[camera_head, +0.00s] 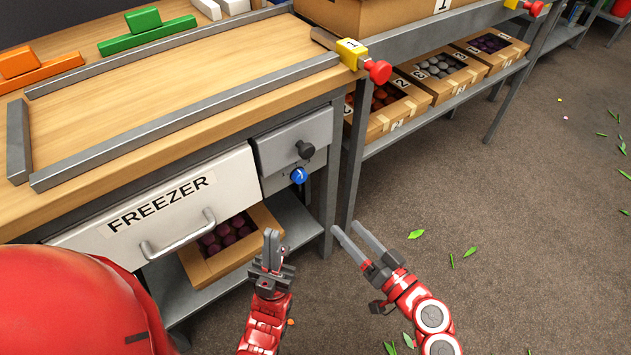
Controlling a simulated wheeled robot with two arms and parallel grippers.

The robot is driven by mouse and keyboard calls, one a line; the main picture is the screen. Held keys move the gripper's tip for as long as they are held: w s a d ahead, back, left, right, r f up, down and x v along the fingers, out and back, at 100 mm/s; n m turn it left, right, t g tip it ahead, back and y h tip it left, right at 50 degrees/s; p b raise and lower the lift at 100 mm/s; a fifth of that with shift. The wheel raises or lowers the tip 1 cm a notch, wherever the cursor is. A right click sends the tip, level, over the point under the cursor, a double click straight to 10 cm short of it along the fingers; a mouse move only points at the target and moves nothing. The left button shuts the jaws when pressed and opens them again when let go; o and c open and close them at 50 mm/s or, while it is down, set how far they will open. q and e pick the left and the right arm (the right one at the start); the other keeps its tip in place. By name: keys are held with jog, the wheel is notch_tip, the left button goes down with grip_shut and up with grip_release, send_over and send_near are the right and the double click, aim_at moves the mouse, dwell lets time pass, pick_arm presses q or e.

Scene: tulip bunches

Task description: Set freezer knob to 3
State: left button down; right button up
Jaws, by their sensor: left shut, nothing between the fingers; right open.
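The freezer (190,225) has a white front with a FREEZER label and a metal handle, set under the wooden workbench. A blue knob (299,175) with a small white mark is on the panel to the right of the freezer front. Its setting is too small to read. A black knob (305,150) is just above it. My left gripper (270,234) is shut and empty, below and left of the blue knob in the picture, apart from it. My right gripper (346,228) is open and empty, below and right of the knob.
A box of dark purple round items (232,262) stands on the shelf below the freezer. A red button on a yellow block (378,71) juts from the bench corner. A rack with several boxes (436,93) stands to the right. The floor (500,200) has scattered leaves.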

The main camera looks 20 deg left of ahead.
aim_at(302, 179)
jog(key=x, duration=1.7)
jog(key=shift+r, duration=0.1)
grip_shut()
